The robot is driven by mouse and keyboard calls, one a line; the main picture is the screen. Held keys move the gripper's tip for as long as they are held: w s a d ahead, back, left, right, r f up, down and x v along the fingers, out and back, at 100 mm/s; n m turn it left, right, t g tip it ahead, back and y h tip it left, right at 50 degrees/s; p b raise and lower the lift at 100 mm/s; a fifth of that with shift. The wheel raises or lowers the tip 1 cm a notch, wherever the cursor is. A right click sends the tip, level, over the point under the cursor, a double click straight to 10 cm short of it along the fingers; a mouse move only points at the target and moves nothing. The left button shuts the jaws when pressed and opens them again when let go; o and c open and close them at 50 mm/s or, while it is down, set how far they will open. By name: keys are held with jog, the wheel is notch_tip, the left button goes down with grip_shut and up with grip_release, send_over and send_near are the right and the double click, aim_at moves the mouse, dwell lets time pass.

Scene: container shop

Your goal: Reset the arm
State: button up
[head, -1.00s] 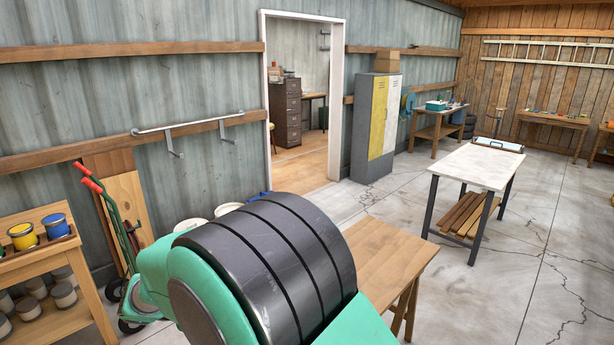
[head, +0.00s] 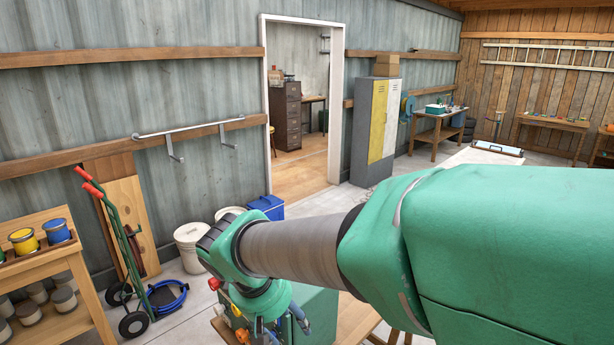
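My arm crosses the head view from the right edge toward the lower middle, with a green housing, a grey ribbed link and a dark-capped joint at its far end. The far end bends down over a wooden workbench (head: 357,320) at the bottom of the view. No gripper fingers can be made out, so whether my gripper holds anything is not shown.
Small coloured items and a green box-like shape (head: 318,312) show around the workbench, partly hidden by my arm. A hand truck (head: 125,255), white buckets (head: 190,248) and a blue cooler (head: 268,207) stand along the wall. A paint shelf (head: 55,290) is at left.

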jog(key=s+d+r+m+t+y+b, duration=0.1)
jog(key=s+d+m, duration=0.3)
jog(key=s+d, duration=0.4)
jog(key=s+d+r+m+t+y+b, duration=0.1)
jog(key=s+d+m, duration=0.3)
jog(key=s+d, duration=0.5)
jog(key=shift+d+r+m+y+b, duration=0.45)
jog(key=shift+d+b, duration=0.35)
jog(key=shift+d, duration=3.4)
jog(key=shift+w+r, duration=0.1)
